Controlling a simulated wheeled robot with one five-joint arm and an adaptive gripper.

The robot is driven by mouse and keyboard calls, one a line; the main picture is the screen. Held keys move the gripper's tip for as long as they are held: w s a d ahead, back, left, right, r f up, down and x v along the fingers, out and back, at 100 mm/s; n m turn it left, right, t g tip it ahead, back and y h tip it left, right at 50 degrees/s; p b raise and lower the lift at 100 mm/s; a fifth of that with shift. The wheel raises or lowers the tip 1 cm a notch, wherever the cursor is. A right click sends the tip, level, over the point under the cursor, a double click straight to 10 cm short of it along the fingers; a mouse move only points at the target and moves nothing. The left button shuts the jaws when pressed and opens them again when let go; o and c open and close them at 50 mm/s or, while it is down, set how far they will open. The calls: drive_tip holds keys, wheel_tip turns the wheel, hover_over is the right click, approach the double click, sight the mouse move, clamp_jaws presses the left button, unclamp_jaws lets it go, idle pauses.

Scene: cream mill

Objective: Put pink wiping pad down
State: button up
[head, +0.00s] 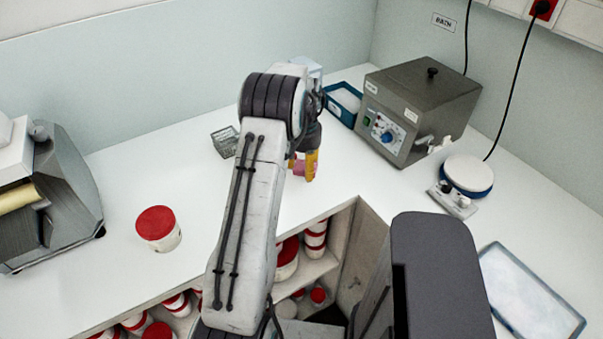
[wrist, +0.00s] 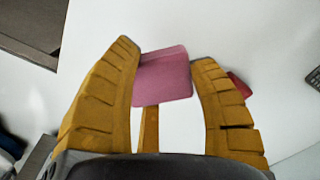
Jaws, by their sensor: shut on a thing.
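The pink wiping pad (wrist: 163,78) is between the two yellow fingers of my gripper (wrist: 167,72) in the wrist view, near their tips. My gripper is shut on it. In the head view the pad (head: 298,168) shows as a small pink patch beside the yellow fingers of my gripper (head: 304,166), partly hidden by my arm. The gripper is over the white counter (head: 205,215), near its front edge. Whether the pad touches the counter is unclear.
A wire basket (head: 225,142) stands left of my gripper. A blue tray (head: 343,104), a grey bath unit (head: 420,105) and a round-topped device (head: 467,176) stand to the right. A red-lidded tub (head: 158,228) stands at left. Open shelves with tubs lie below the counter edge.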

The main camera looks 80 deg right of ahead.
sight(302, 181)
drive_tip(key=shift+w+d+f, duration=0.2)
drive_tip(key=shift+w+f, duration=0.2)
drive_tip(key=shift+f, duration=0.05)
drive_tip(key=shift+f+p, duration=0.6)
drive_tip(key=shift+f, duration=1.25)
drive_tip(key=shift+f, duration=0.1)
drive_tip(key=shift+f, duration=0.1)
drive_tip(key=o, duration=1.2)
drive_tip(key=shift+r, duration=0.2)
